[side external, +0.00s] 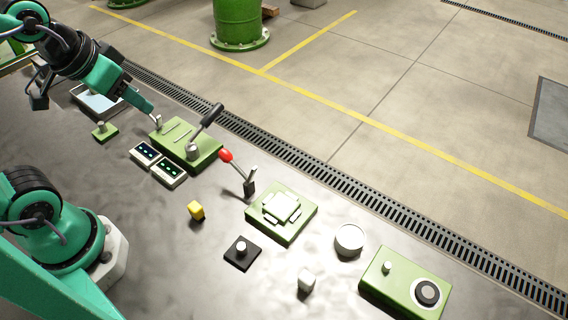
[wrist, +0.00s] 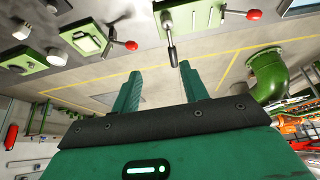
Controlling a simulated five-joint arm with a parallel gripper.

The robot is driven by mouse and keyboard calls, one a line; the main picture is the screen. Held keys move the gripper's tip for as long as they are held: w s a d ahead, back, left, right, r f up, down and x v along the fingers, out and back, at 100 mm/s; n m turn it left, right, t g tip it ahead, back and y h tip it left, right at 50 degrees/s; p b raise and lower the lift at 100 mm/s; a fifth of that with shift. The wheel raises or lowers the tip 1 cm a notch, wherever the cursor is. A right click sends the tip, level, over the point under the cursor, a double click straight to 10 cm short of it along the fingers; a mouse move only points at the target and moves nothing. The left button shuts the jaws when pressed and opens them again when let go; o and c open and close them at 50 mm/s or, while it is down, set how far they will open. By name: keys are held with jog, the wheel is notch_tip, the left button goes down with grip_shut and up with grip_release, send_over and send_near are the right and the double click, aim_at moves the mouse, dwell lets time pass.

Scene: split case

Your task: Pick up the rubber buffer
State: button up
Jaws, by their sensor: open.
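No loose piece is clearly recognisable as the rubber buffer. My gripper (side external: 156,118) is raised at the upper left, beside the green lever block, far from both pieces. In the wrist view my gripper (wrist: 160,86) shows two green fingers spread apart, with nothing held between them.
A green block with a grey lever (side external: 208,155), a red-knobbed lever (side external: 236,166) and a green fixture (side external: 256,228) stand along the bench.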

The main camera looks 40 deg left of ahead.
jog(key=w+d+f+m+g+h, duration=0.1)
jog(key=w+d+f+g, duration=0.2)
jog(key=d, duration=0.4)
jog(key=m+g+y, duration=0.1)
jog(key=m+g, duration=0.2)
send_over(242, 245)
notch_tip(242, 245, down, 12)
jog(key=shift+f, duration=1.55)
jog(key=shift+f, duration=2.6)
grip_shut()
